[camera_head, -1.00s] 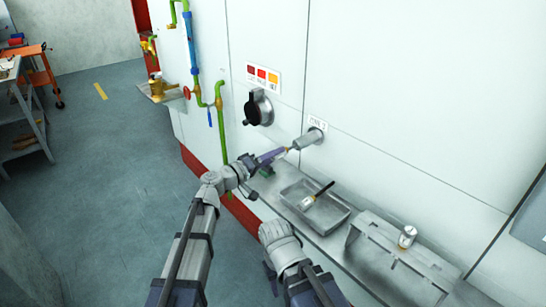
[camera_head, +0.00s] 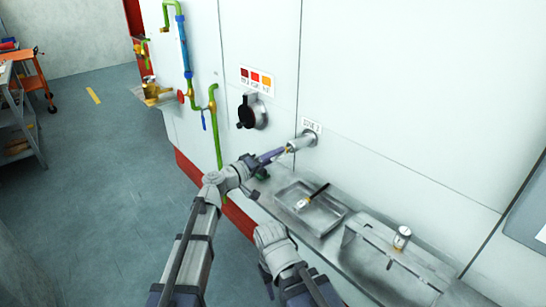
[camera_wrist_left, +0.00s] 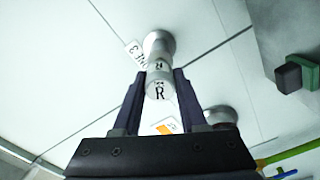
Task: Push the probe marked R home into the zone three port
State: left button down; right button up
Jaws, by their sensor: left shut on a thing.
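The zone three port (camera_head: 304,141) is a grey metal tube on the white wall, with a label above it. My left gripper (camera_head: 281,153) is at the mouth of this tube, shut on the probe marked R. In the left wrist view the probe (camera_wrist_left: 159,88) is a silver cylinder with a black R, between the two dark fingers (camera_wrist_left: 159,100). It lines up with the port (camera_wrist_left: 159,44) behind it. How deep its front end sits is hidden. My right arm is folded low in the middle of the head view; its fingers cannot be made out.
A metal tray (camera_head: 334,221) holding a black-handled tool (camera_head: 313,195) lies on the ledge below the port. A grey stand (camera_head: 390,262) with a silver cylinder (camera_head: 402,237) is to its right. A black round fitting (camera_head: 252,112) and green piping (camera_head: 216,130) are on the wall to the left.

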pick_arm(q)
jog(key=shift+w+d, duration=0.35)
jog(key=shift+d, duration=0.15)
jog(key=shift+c, duration=1.8)
grip_release()
jog(key=shift+s+a, duration=0.1)
jog(key=v, duration=0.7)
jog(key=shift+s+a, duration=0.2)
jog(key=shift+a, duration=0.05)
